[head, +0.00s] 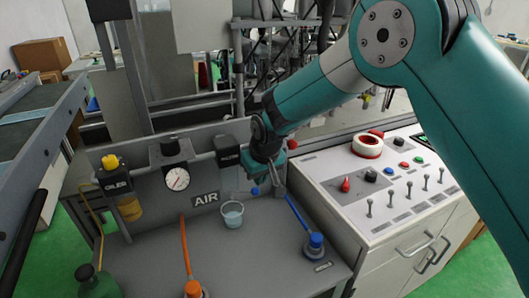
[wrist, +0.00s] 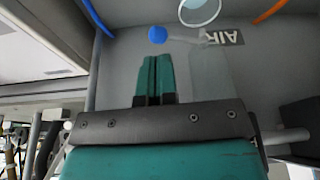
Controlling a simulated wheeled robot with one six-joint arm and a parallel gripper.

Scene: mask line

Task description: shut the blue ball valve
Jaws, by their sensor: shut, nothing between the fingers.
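A round blue knob (head: 255,191) shows just left of my gripper (head: 277,188) in the head view, low in front of the grey back panel. In the wrist view the blue knob (wrist: 157,34) lies just beyond the tips of my gripper (wrist: 154,58), with a pale grey bar running right from it. The teal fingers are together and empty, apart from the knob in the picture; the exact gap is unclear. A blue pipe (head: 298,213) runs to a blue fitting (head: 315,241) at the right of the bench. The valve body is mostly hidden by my gripper.
A clear cup (head: 232,214) stands near the AIR label (head: 206,199). An orange pipe (head: 185,246), a gauge (head: 176,179) and an oiler (head: 117,182) are to the left. A white control console (head: 350,205) with levers stands close at right.

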